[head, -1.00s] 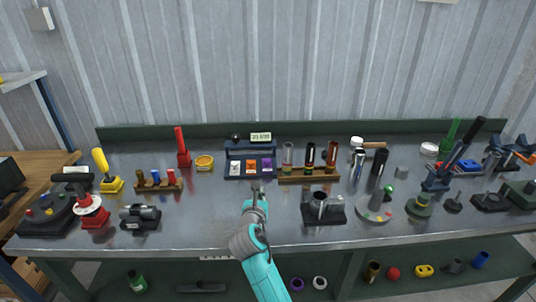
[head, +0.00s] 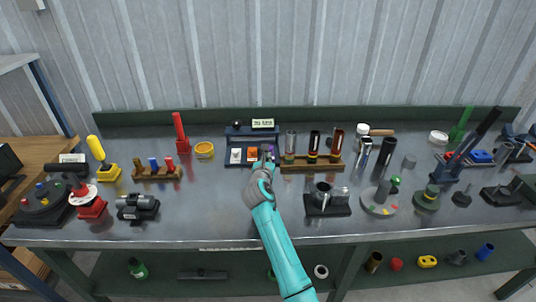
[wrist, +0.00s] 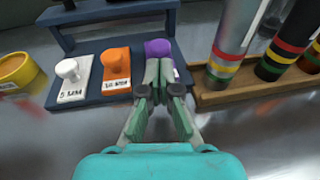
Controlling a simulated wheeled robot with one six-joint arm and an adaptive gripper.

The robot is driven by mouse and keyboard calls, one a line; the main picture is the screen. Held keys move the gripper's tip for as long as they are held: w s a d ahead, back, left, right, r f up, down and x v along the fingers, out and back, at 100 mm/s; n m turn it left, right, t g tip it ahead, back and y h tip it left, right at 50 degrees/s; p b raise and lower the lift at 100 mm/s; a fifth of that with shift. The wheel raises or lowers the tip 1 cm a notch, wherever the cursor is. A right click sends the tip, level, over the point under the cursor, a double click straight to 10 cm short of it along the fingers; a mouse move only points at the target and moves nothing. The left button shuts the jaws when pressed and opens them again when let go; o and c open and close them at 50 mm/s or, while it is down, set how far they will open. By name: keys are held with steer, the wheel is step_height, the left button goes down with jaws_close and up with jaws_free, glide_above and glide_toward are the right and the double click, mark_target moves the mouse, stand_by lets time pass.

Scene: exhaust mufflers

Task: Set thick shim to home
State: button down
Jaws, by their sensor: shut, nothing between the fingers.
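Three labelled shims with knobs stand side by side in a dark blue rack (head: 252,132). They are a white shim (wrist: 73,85), an orange shim (wrist: 117,70) and a purple shim (wrist: 158,47). The white and orange labels are too blurred to read surely, and the purple one's label is hidden, so I cannot tell which is the thick shim. My gripper (wrist: 162,75) is shut and empty, right in front of the purple shim, with its fingers hiding its lower part. In the head view my gripper (head: 267,160) reaches the rack's right end. I cannot tell whether it touches the purple knob.
A wooden rack (wrist: 240,92) with banded cylinders stands close to the right of my gripper. A yellow ring (head: 204,149) lies left of the blue rack. A black block with a metal cup (head: 322,195) stands nearer the front. The bench is clear in front of the blue rack.

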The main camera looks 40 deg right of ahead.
steer(key=shift+x, duration=1.65)
steer(key=x, duration=0.4)
steer(key=shift+w+r, duration=0.35)
steer(key=shift+w, duration=0.15)
steer(key=shift+w+r, duration=0.1)
steer(key=shift+w, duration=0.1)
steer(key=shift+d+r, duration=0.1)
